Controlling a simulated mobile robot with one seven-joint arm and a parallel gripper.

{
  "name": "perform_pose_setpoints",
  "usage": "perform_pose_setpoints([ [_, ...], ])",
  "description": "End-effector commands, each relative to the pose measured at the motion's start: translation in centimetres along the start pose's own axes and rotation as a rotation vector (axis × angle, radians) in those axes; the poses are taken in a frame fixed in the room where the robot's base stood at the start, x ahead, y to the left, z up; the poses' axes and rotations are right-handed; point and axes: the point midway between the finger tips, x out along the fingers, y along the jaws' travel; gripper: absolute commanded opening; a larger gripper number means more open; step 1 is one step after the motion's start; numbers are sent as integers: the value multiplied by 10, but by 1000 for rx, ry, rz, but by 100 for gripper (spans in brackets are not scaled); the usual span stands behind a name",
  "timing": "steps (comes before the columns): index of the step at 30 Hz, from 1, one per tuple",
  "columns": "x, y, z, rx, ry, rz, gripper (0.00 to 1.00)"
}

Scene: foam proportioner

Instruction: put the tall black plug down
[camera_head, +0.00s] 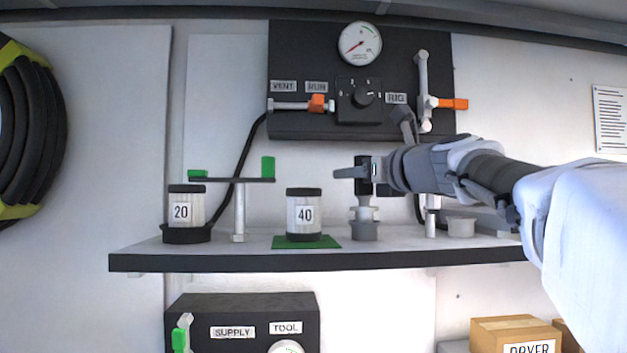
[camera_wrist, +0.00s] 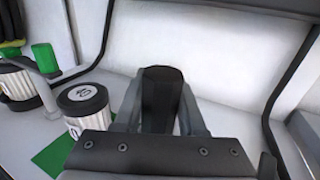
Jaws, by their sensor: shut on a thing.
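The tall black plug (camera_head: 362,185) is upright, with a pale metal lower part. In the head view it is directly over a small grey cup (camera_head: 364,231) on the shelf, its lower end at the cup's mouth. I cannot tell whether it rests inside. My gripper (camera_head: 368,172) reaches in from the right and is shut on the plug's black upper part. In the wrist view the plug (camera_wrist: 161,98) shows between the two grey fingers (camera_wrist: 160,115). Its lower end is hidden there.
A canister marked 40 (camera_head: 304,215) stands on a green mat (camera_head: 327,243) left of the plug. A canister marked 20 (camera_head: 184,206) and a green-tipped T-post (camera_head: 240,205) stand farther left. An empty-looking grey cup (camera_head: 461,228) is to the right. A black valve panel (camera_head: 300,60) is behind.

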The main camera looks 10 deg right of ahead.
Motion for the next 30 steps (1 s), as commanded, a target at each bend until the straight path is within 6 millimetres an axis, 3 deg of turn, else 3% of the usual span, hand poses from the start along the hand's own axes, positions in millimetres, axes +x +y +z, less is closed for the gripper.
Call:
perform_pose_setpoints([
  [12, 0, 0, -6, 0, -1, 0, 0],
  [13, 0, 0, -4, 0, 0, 0, 45],
  [17, 0, 0, -4, 0, 0, 0, 68],
  [30, -2, 0, 3, -1, -1, -1, 70],
])
